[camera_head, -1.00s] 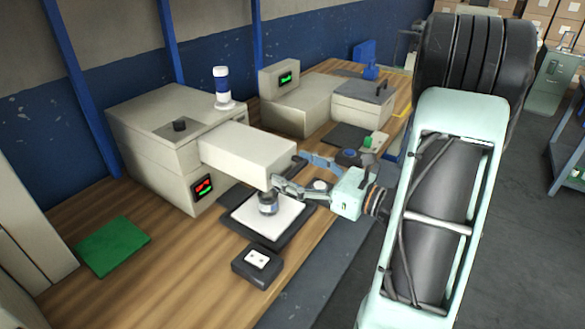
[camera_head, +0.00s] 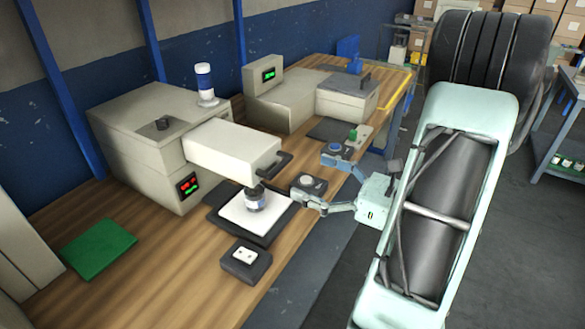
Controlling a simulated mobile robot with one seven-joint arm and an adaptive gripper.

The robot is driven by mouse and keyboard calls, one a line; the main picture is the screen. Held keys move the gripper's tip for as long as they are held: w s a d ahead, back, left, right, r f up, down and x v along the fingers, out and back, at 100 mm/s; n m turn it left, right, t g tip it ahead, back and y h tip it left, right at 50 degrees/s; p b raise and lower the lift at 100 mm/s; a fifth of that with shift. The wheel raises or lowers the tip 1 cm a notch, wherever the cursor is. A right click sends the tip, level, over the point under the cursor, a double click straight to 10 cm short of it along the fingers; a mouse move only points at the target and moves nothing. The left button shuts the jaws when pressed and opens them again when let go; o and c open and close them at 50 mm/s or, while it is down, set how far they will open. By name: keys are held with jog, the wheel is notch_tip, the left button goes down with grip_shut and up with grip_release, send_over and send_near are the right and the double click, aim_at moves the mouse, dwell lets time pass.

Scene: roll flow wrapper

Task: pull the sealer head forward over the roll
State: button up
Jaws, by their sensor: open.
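The sealer head (camera_head: 225,148) is a pale beige block sticking out of the front of the beige machine (camera_head: 140,140). A dark handle (camera_head: 279,163) is on its front end. The roll (camera_head: 255,199), a small grey and white cylinder with a dark top, stands upright on a white plate (camera_head: 236,217) just under the head's front edge in this view. I cannot tell whether the head is directly above it. My gripper (camera_head: 308,178) is open and empty, to the right of the handle and apart from it, its fingers pointing left.
A round-button box (camera_head: 307,183) lies near my fingers. A second beige machine (camera_head: 290,105) with a green display stands behind. A green pad (camera_head: 98,250) lies left. A bottle (camera_head: 205,85) stands on the machine.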

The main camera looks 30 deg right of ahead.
jog(key=v, duration=0.4)
dwell(0.5)
